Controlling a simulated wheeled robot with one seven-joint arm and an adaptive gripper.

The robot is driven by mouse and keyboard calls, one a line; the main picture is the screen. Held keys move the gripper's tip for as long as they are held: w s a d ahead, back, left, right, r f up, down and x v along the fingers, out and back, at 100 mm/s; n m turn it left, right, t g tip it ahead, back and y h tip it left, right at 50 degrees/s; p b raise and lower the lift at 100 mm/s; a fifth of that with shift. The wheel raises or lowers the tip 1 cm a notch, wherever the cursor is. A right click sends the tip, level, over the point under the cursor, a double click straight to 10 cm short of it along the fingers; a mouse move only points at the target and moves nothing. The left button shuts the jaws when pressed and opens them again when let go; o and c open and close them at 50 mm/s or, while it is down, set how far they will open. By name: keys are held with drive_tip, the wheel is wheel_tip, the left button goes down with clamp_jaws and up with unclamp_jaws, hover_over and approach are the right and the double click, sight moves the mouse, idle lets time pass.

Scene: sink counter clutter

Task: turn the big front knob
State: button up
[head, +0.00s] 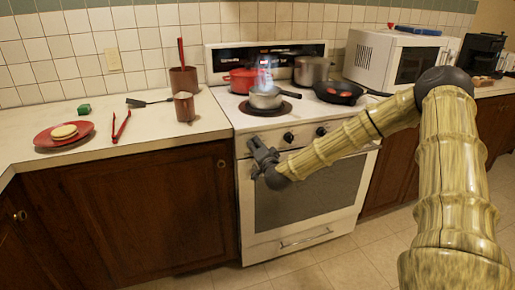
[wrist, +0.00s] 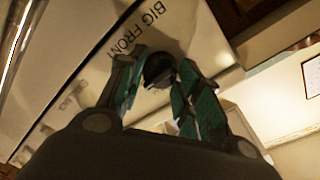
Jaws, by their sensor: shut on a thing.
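The big front knob (wrist: 158,70) is a dark round knob on the stove's white front panel, under printed letters reading "BIG FRON", the rest cut off. My gripper (wrist: 155,85) has one finger on each side of the knob and is shut on it in the wrist view. In the head view my gripper (head: 260,150) is at the left end of the stove's front panel and hides this knob. I cannot tell the knob's turn angle.
Two other black knobs (head: 288,137) (head: 321,131) sit to the right on the panel. A steaming saucepan (head: 265,98), a red pot (head: 241,80) and a black pan (head: 338,92) stand on the stove.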

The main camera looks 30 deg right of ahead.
drive_tip(key=shift+d, duration=0.15)
drive_tip(key=o, duration=1.1)
drive_tip(key=shift+s, duration=0.1)
drive_tip(key=shift+c, duration=0.2)
drive_tip(key=v, duration=1.1)
drive_tip(key=shift+s+a, duration=0.2)
drive_tip(key=shift+s, duration=0.2)
